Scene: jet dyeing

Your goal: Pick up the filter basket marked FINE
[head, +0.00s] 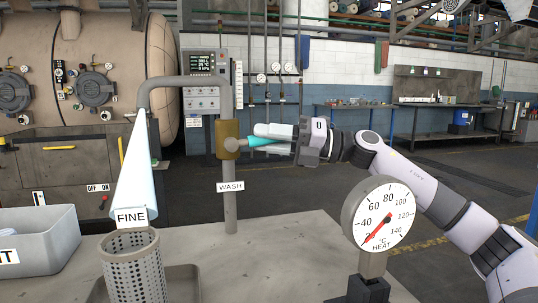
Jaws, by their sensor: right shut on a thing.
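The filter basket (134,270) is a grey perforated metal cylinder at the lower left, upright on a grey tray (183,284). A white label reading FINE (131,216) stands at its rim. A pale blue stream of water (139,170) falls from the curved grey spout towards the basket, widening downwards; its lower end is hidden by the label. My right gripper (272,138) is shut on the teal lever (264,146) of the brass tap valve (228,138), away from the basket. My left gripper is not in view.
The tap pipe (230,208) with a WASH label rises from the pale counter (270,255). A HEAT dial (384,216) stands at right, its red needle pointing low. A grey bin (40,240) is left of the basket. The counter's middle is clear.

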